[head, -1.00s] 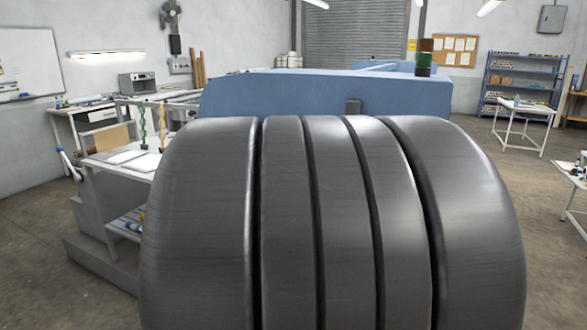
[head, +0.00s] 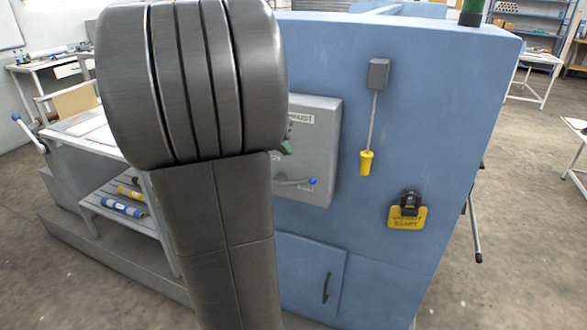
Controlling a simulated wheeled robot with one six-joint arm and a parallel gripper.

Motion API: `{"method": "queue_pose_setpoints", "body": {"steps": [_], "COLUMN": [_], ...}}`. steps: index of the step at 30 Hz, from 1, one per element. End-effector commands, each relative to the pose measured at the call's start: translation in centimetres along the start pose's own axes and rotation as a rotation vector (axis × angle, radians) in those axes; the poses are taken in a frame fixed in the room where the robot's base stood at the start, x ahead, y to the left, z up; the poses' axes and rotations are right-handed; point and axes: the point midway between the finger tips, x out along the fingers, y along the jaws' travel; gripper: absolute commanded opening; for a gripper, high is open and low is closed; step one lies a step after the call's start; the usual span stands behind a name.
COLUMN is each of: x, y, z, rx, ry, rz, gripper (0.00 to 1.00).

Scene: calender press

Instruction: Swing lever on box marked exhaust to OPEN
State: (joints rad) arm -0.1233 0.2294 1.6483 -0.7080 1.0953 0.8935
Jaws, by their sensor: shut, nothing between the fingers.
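The grey box (head: 325,130) is on the blue machine's face, in the middle of the head view. A label at its top (head: 301,117) ends in letters that look like "haust"; its left part is hidden by my arm. A thin lever (head: 293,183) with a blue knob (head: 312,181) points right, about level, low on the box. Its pivot is not clear to see. Small markings near the lever are too small to read. A small green piece (head: 287,148) shows at my arm's edge; I cannot tell what it is. My gripper is not visible.
Right of the box, a rod with a yellow handle (head: 367,162) hangs from a grey block. A yellow tag with a black lock (head: 410,205) is lower right. A cabinet door with a dark handle (head: 326,288) is below. A shelved bench (head: 120,185) stands left.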

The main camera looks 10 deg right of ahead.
Motion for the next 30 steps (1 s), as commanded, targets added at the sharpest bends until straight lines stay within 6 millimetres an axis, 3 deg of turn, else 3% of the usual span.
{"method": "queue_pose_setpoints", "body": {"steps": [6,12,30], "x": [4.7,6.6,7.6], "y": [0.2,0.1,0.1], "z": [0.1,2.1,3.0], "rx": [-0.001,-0.003,0.011], "ry": [-0.005,-0.002,0.000], "rz": [0.003,0.001,-0.014], "gripper": [0.00,0.00,0.00]}}
